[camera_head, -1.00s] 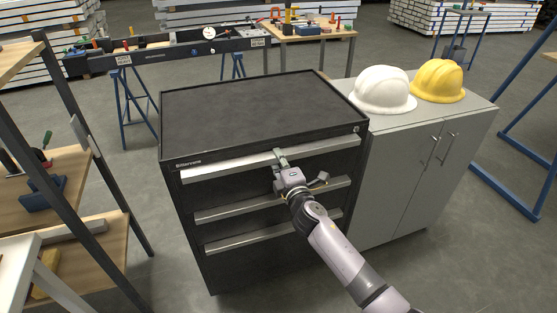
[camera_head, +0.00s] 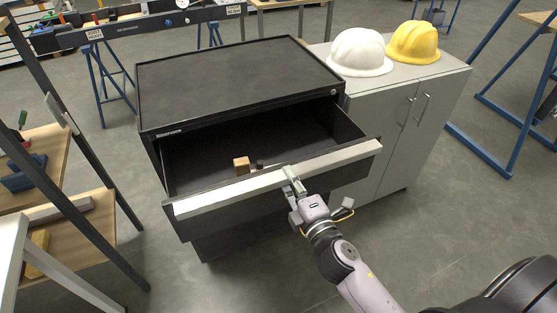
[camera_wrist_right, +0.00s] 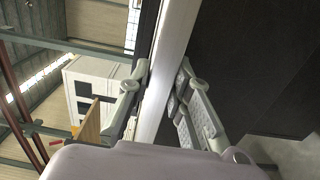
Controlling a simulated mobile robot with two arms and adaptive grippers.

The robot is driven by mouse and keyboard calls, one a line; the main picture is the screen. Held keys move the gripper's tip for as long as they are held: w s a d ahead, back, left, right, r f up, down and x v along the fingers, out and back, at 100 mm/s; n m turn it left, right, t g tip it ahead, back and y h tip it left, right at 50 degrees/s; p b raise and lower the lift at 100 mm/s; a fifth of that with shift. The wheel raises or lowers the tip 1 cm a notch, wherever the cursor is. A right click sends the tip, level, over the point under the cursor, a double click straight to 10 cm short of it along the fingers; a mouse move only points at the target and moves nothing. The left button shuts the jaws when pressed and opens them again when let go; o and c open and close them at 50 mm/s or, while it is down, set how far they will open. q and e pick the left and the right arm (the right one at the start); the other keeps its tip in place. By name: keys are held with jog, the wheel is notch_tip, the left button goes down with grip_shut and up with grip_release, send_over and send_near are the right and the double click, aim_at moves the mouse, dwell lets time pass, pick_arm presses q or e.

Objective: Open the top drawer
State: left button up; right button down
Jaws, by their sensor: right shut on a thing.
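The black tool cabinet (camera_head: 235,82) stands in the middle of the head view. Its top drawer (camera_head: 205,160) is pulled well out, and its inside shows. A small wooden block (camera_head: 241,166) and a small dark item beside it lie in the drawer near the front. My right gripper (camera_head: 291,178) is shut on the drawer's long light-grey handle (camera_head: 225,194), near the middle of the front. In the right wrist view the fingers (camera_wrist_right: 155,90) stand on both sides of the pale handle strip (camera_wrist_right: 166,65). My left gripper is not in view.
A grey cupboard (camera_head: 385,125) stands right of the cabinet, with a white helmet (camera_head: 360,52) and a yellow helmet (camera_head: 414,42) on top. A shelf rack (camera_head: 75,150) stands close on the left. Grey floor lies in front.

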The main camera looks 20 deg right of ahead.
jog(key=s+b, duration=0.1)
jog(key=s, duration=0.6)
jog(key=shift+s+d+f, duration=0.15)
jog(key=shift+s+f, duration=0.05)
jog(key=shift+f, duration=0.15)
jog(key=c, duration=1.7)
grip_release()
jog(key=shift+o, duration=0.9)
jog(key=shift+w+r, duration=0.15)
jog(key=s, duration=0.7)
jog(key=shift+s, duration=0.3)
jog(key=shift+d, duration=0.1)
